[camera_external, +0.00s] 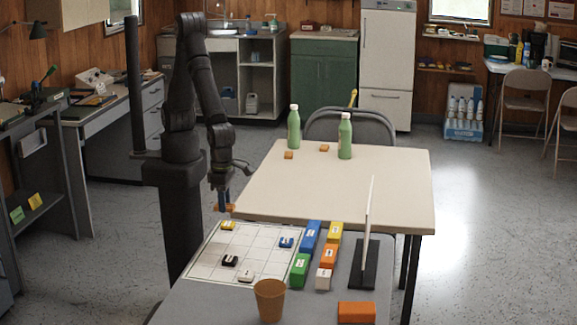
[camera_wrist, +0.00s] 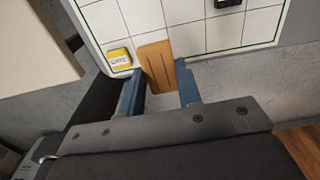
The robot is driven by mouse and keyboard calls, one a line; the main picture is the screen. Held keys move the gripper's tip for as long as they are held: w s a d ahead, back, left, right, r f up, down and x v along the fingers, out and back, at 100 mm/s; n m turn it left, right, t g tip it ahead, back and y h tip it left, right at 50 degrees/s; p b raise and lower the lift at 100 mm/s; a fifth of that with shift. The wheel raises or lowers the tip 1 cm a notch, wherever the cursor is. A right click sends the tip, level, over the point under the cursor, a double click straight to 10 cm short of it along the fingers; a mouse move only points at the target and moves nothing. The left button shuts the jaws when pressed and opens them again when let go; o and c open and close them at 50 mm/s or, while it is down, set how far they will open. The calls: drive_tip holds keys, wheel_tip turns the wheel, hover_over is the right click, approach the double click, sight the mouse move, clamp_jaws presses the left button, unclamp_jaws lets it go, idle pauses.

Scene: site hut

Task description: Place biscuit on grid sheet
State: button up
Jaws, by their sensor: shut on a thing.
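My gripper (camera_wrist: 160,84) has blue fingers and is shut on a flat orange-brown biscuit (camera_wrist: 156,62) with dark grooves, seen in the wrist view. In the external view my gripper (camera_external: 222,198) points down at the far left corner of the grid sheet (camera_external: 203,264), with the biscuit (camera_external: 225,208) at its tips. The white grid sheet (camera_wrist: 186,38) lies flat on the grey table. In the wrist view the biscuit overlaps the sheet's edge, beside a small yellow block (camera_wrist: 120,57). Its exact height over the sheet cannot be told.
Yellow, blue (camera_external: 286,242), black (camera_external: 230,261) and white (camera_external: 246,276) labelled blocks sit on the sheet. Several larger coloured blocks (camera_external: 311,237), an orange cup (camera_external: 270,300), an orange box (camera_external: 356,312) and an upright panel (camera_external: 369,210) stand right. A cream table (camera_external: 350,190) adjoins behind.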

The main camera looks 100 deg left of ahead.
drive_tip(key=shift+s+d, duration=0.25)
drive_tip(key=shift+s, duration=0.05)
drive_tip(key=shift+w+f, duration=0.25)
drive_tip(key=shift+f, duration=0.05)
hover_over(260, 240)
wheel_tip(260, 240, down, 6)
drive_tip(key=shift+d+f, duration=0.15)
drive_tip(key=shift+f, duration=2.05)
drive_tip(key=shift+f, duration=0.15)
drive_tip(key=o, duration=0.9)
drive_tip(key=shift+o, duration=0.2)
